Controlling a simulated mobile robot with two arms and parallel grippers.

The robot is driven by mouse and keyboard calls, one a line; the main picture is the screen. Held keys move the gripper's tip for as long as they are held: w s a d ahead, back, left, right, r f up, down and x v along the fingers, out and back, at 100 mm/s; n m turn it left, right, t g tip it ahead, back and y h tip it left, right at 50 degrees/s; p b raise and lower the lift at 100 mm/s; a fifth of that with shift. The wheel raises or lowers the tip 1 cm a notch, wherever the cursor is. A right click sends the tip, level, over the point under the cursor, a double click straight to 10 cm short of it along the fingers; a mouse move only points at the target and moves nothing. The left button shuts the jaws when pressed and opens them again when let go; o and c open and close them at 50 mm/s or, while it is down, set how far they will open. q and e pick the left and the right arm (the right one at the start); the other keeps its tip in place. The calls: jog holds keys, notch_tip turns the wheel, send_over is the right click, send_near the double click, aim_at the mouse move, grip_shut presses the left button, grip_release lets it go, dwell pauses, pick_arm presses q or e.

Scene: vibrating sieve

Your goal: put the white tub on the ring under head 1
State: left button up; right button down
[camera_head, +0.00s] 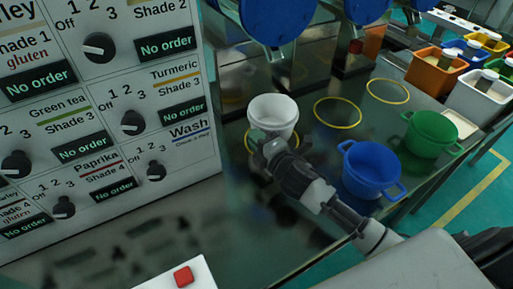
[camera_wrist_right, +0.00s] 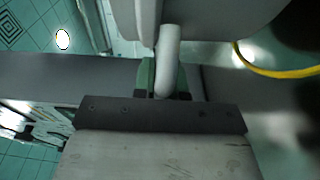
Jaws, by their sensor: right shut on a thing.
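The white tub (camera_head: 273,112) is upright at the leftmost yellow ring (camera_head: 247,143) on the dark bench, and hides most of that ring. Whether it touches the bench I cannot tell. My right gripper (camera_head: 266,148) is shut on the tub's near handle. In the right wrist view the white handle (camera_wrist_right: 167,65) sits between the fingers, with the tub's wall (camera_wrist_right: 225,15) above it. A piece of a yellow ring (camera_wrist_right: 270,72) shows to the right there. My left gripper is not in view.
Two bare yellow rings, a middle one (camera_head: 337,112) and a right one (camera_head: 388,91), lie beyond the tub. A blue pot (camera_head: 368,172) and a green pot (camera_head: 431,134) stand to the right. A control panel (camera_head: 100,110) rises at left. Blue heads (camera_head: 268,20) hang above.

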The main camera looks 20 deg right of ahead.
jog(key=shift+f, duration=1.7)
jog(key=shift+f+b, duration=0.15)
jog(key=shift+b, duration=0.25)
jog(key=c, duration=1.2)
grip_release()
jog(key=shift+o, duration=0.2)
jog(key=shift+s, duration=0.15)
jog(key=v, duration=1.1)
jog(key=shift+s+d+b, duration=0.2)
jog(key=shift+s+b, duration=0.1)
jog(key=shift+s, duration=0.05)
